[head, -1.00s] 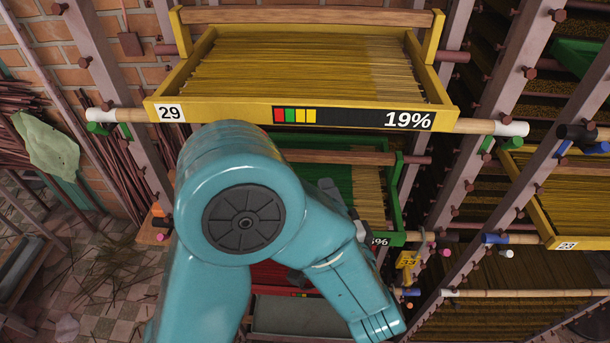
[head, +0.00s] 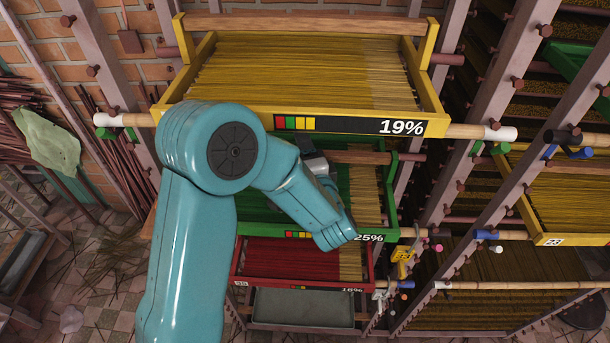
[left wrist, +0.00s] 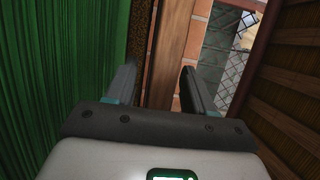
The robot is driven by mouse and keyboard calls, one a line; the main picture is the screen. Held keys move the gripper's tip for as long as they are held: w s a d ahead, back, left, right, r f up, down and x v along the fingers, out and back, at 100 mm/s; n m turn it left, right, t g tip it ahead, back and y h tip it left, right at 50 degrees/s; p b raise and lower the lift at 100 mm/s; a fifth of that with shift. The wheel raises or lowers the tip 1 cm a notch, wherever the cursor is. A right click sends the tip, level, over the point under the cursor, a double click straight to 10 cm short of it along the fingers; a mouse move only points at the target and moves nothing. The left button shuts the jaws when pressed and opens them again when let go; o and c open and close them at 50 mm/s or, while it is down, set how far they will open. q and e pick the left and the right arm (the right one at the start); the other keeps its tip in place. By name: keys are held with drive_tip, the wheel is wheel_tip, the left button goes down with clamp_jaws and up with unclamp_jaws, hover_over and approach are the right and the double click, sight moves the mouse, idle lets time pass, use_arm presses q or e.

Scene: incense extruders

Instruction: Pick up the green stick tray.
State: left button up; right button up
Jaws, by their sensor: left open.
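The green stick tray (head: 391,182) hangs in the rack below the yellow tray in the head view. Its front label reads 25%, and green and tan sticks lie in it. My left arm hides its left and middle part. A wooden bar (head: 375,157) runs across its top. My left gripper (head: 314,160) is at this bar, largely hidden by my own arm. In the left wrist view the gripper (left wrist: 158,75) is open, with the wooden bar (left wrist: 168,45) running between and beyond its fingertips. Green sticks (left wrist: 65,70) fill the left side. Contact cannot be told.
The yellow tray (head: 350,122), marked 19%, sits just above my arm. A red tray (head: 300,283) and a grey tray (head: 305,308) are below. Rack posts (head: 490,110) with pegs stand on the right.

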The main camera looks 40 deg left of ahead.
use_arm(q)
drive_tip(key=shift+s+a, duration=0.1)
drive_tip(key=shift+a, duration=0.05)
clamp_jaws()
